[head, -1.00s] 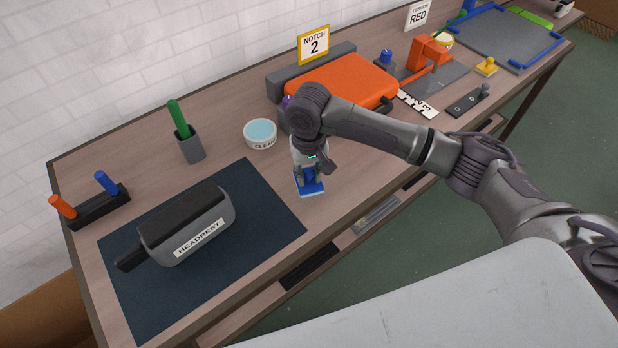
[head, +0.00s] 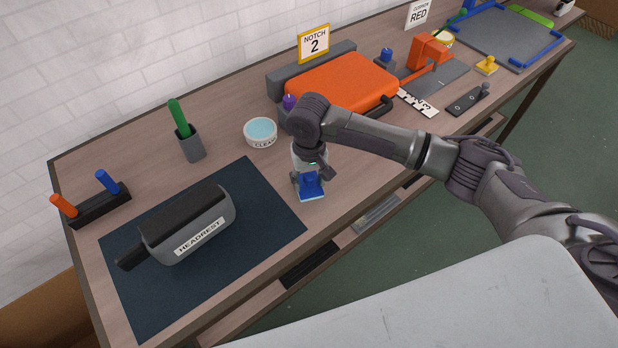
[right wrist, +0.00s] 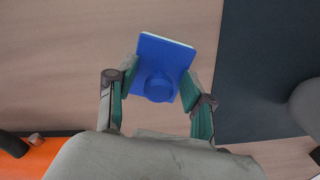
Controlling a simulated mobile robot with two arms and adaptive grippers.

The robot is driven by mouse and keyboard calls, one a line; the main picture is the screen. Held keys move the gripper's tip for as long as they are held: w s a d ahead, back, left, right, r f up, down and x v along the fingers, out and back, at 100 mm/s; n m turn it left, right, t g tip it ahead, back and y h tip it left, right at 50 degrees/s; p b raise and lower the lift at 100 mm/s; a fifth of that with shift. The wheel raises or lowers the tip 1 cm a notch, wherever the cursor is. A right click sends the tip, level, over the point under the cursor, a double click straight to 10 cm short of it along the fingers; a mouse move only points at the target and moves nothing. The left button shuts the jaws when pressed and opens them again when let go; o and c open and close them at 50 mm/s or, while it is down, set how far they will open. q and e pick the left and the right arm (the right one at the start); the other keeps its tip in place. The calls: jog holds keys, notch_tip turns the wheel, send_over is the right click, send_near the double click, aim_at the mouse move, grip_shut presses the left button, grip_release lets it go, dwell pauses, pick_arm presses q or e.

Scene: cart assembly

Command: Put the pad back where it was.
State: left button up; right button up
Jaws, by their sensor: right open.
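The blue pad (head: 312,191), a flat square with a round knob on top, lies on the wooden table (head: 350,185) right of the dark mat. It also shows in the right wrist view (right wrist: 165,58), with its knob facing the camera. My right gripper (head: 309,180) is right over the pad, pointing down. In the right wrist view its fingers (right wrist: 159,82) stand apart on either side of the knob, with gaps to it, so it is open and holds nothing. My left gripper is not in view.
The dark mat (head: 265,195) bears a grey headrest (head: 205,228). A tub labelled CLEAN (head: 260,133) with light blue contents stands behind and left of the gripper. A purple-topped item (head: 289,102) and an orange case (head: 340,82) stand behind it. The table's front edge is close.

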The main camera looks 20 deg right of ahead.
aim_at(309, 178)
notch_tip(309, 178, up, 12)
jog(key=shift+r+b, duration=0.2)
jog(key=shift+b, duration=0.2)
dwell(0.4)
